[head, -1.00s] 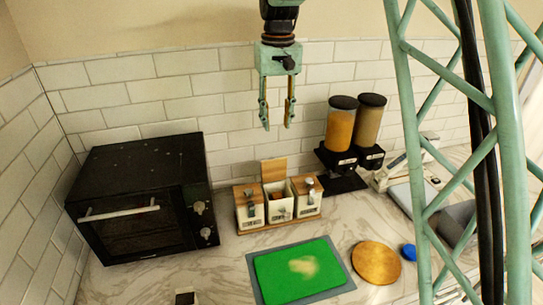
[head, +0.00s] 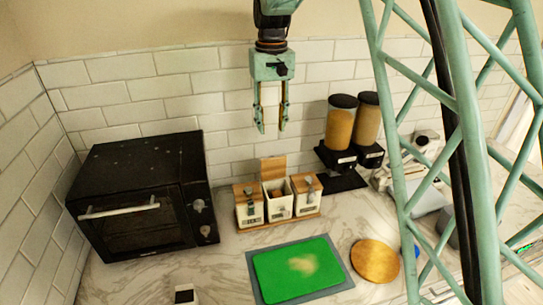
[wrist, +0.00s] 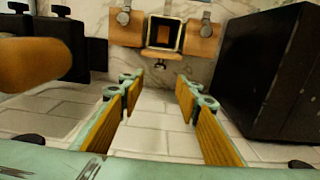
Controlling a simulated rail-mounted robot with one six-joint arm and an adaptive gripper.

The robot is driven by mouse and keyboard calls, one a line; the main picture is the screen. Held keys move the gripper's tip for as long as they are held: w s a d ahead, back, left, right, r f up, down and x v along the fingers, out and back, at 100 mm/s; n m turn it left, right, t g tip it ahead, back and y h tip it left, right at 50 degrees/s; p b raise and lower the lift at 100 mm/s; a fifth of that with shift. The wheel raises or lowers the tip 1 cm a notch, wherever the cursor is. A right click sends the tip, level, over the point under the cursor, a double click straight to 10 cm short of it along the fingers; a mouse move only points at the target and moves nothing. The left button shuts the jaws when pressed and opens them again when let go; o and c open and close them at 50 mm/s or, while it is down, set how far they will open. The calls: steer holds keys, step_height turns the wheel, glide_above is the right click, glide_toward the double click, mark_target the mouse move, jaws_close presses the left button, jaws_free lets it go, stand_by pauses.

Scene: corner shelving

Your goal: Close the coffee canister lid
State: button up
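Three white canisters stand in a row on a small wooden tray (head: 283,222) by the back wall. The middle canister (head: 279,205) is open, its wooden lid (head: 273,168) standing upright at the back, and brown contents show inside. The left canister (head: 249,210) and right canister (head: 307,200) have their wooden lids down. In the wrist view the open middle canister (wrist: 163,34) is at the top centre, between the two closed lids. My gripper (head: 271,129) is open and empty, fingers pointing down, above and apart from the canisters. Its spread fingers also show in the wrist view (wrist: 160,90).
A black oven (head: 145,195) stands left of the canisters. Two dispensers (head: 341,122) on a black stand are to the right. A green cutting board (head: 270,285) and round wooden board (head: 376,262) lie in front. The tiled wall is close behind.

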mark_target(273, 166)
steer(key=shift+f, duration=6.35)
jaws_close()
